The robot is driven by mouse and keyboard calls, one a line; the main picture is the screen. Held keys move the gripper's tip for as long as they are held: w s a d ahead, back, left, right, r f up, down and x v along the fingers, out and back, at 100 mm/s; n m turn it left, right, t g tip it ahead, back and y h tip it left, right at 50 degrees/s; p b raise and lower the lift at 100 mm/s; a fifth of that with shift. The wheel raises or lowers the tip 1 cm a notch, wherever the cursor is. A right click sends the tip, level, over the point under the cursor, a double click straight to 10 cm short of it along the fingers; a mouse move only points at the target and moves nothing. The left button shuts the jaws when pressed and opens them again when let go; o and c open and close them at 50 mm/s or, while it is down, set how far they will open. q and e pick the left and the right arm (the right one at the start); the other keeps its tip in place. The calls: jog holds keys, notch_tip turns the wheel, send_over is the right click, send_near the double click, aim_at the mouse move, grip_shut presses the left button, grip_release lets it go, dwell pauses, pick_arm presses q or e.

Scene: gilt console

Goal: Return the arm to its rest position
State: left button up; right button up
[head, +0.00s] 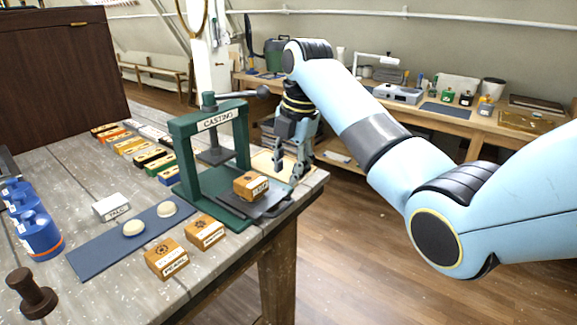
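My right arm comes in from the right and reaches across to the far right corner of the wooden table (90,178). My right gripper (288,173) points down there, just behind and to the right of the green press frame labelled CASTING (183,150). Its fingers look apart, with nothing visible between them. It hangs over or close to a pale board (265,163) at the table edge; I cannot tell whether it touches. A small wooden block (251,185) sits on the press's dark plate, apart from the gripper. My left gripper is not in view.
Two more wooden blocks (167,258) (205,232) stand before the press. A blue mat (105,262) holds two pale rounds. Blue bottles (38,233), a dark stamp (32,293) and several coloured boxes (150,158) are left. A back bench (470,113) carries tools. Floor at right is clear.

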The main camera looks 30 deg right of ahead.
jog(key=shift+f, duration=0.1)
jog(key=s+f+m+g+b, duration=0.2)
jog(key=s+f+b, duration=0.2)
jog(key=s+f, duration=0.85)
jog(key=s+f+m+g+b, duration=0.15)
jog(key=s+f+b, duration=0.45)
jog(key=f, duration=1.1)
jog(key=s+f+m+g+b, duration=0.2)
jog(key=s+f, duration=1)
jog(key=f, duration=0.3)
jog(key=s+d+f+m+t+h+b, duration=0.1)
jog(key=s+f+m+t+b, duration=0.3)
jog(key=s+f+m, duration=1.3)
jog(key=s+f+b, duration=0.1)
jog(key=s+f, duration=0.2)
jog(key=s, duration=0.3)
jog(key=shift+d+h, duration=0.3)
